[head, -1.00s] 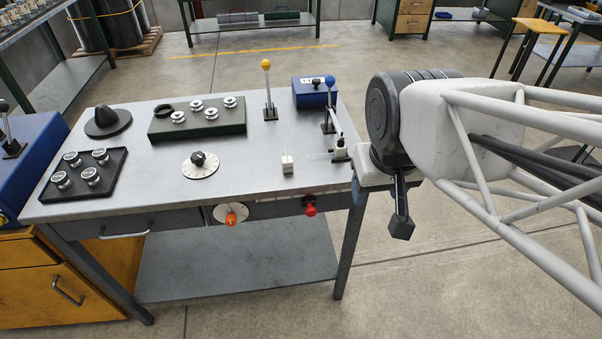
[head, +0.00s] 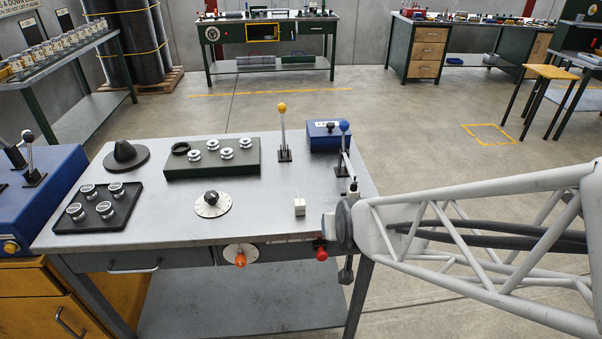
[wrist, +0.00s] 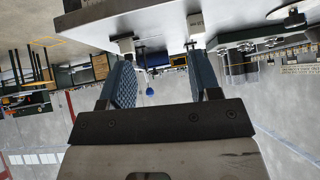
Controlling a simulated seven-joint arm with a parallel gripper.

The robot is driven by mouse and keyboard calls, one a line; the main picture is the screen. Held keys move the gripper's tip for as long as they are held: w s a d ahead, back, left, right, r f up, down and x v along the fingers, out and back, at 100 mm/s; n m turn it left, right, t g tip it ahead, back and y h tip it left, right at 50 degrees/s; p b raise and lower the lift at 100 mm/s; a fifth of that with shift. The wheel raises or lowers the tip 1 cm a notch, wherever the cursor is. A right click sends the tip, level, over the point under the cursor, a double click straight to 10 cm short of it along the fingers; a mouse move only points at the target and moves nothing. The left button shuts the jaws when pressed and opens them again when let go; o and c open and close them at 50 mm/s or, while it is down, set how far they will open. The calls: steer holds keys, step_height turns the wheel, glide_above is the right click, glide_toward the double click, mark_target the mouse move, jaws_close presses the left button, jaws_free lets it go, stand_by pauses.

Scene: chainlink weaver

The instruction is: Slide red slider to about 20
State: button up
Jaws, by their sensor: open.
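A red knob (head: 321,250) sits at the table's front edge in the head view, left of my arm's end. It is the only red control I see there, and I cannot tell how it is mounted or read a scale. In the wrist view, which appears upside down, my gripper (wrist: 162,66) has two blue-padded fingers spread apart with nothing between them. It faces the table from near its front edge. In the head view the fingers cannot be made out behind the arm links. No contact with the red knob shows.
An orange knob (head: 240,257) is at the front edge.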

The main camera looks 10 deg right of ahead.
mark_target(322, 257)
steer(key=f+t, duration=0.3)
steer(key=f, duration=0.2)
steer(key=a+f+t, duration=0.1)
steer(key=f+t, duration=0.1)
steer(key=f, duration=0.4)
steer(key=a+f+t, duration=0.1)
steer(key=f+t, duration=0.2)
steer(key=f, duration=0.3)
steer(key=shift+w+a+t+h, duration=0.2)
steer(key=shift+w+t+h, duration=0.1)
steer(key=shift+w+h, duration=0.1)
steer(key=shift+s+f+t, duration=0.4)
steer(key=shift+s+f, duration=0.15)
steer(key=shift+s, duration=0.05)
steer(key=shift+w, duration=0.15)
steer(key=shift+w, duration=3.75)
